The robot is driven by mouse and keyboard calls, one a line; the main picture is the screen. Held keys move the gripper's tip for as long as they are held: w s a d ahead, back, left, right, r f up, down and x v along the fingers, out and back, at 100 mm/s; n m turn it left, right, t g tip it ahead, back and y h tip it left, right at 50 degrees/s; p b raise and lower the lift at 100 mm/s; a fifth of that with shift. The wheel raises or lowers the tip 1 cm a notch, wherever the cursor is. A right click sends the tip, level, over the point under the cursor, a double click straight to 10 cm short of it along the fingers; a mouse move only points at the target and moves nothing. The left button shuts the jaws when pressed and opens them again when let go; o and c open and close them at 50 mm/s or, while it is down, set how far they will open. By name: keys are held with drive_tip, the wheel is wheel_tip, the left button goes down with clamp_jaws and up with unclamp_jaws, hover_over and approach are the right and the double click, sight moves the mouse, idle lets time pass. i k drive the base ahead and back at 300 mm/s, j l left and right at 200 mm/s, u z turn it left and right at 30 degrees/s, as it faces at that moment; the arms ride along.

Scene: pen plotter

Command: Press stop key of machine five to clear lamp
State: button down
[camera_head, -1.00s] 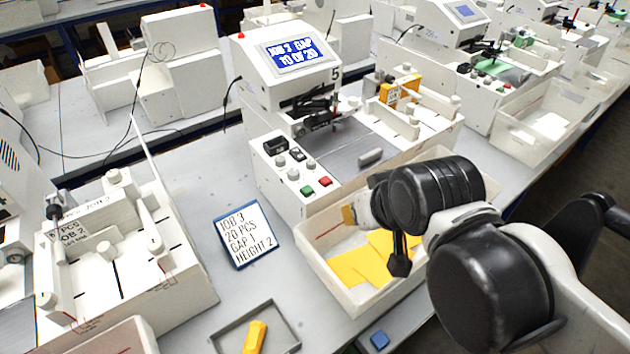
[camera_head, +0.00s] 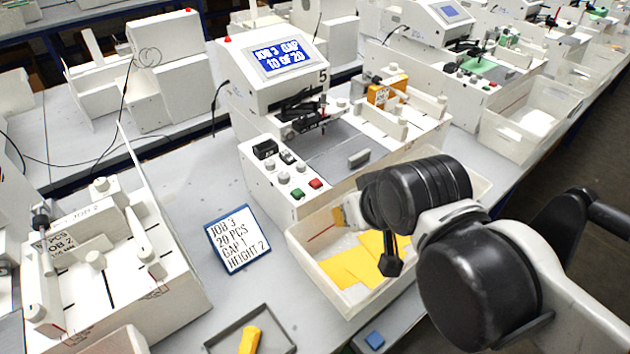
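Machine five (camera_head: 262,128) is the white plotter marked "5", with a blue screen (camera_head: 276,56) reading "JOB 3 GAP" and "10 OF 20". A red lamp (camera_head: 228,38) sits on its top left corner. On its front left panel are grey knobs, a green key (camera_head: 297,193) and a red key (camera_head: 315,183), both uncovered. My gripper (camera_head: 391,262) hangs over the bin at the machine's front right, to the right of and nearer than the keys. Only a dark part of it shows below my black wrist, so its fingers cannot be made out.
A cream bin (camera_head: 298,256) with yellow sheets stands before the machine. A job card (camera_head: 238,240) reading "JOB 3, 20 PCS, GAP 1, HEIGHT 2" stands left of it. A grey tray (camera_head: 212,341) holds a yellow object. Another machine (camera_head: 178,300) is at left.

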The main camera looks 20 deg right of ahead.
sight(315, 183)
drive_tip(key=j+z, duration=0.15)
drive_tip(key=z, duration=0.3)
drive_tip(key=j+z, duration=0.2)
drive_tip(key=z, duration=0.25)
drive_tip(key=k+j+z, duration=0.1)
drive_tip(key=z, duration=0.35)
drive_tip(key=k+j+z, duration=0.1)
drive_tip(key=z, duration=0.35)
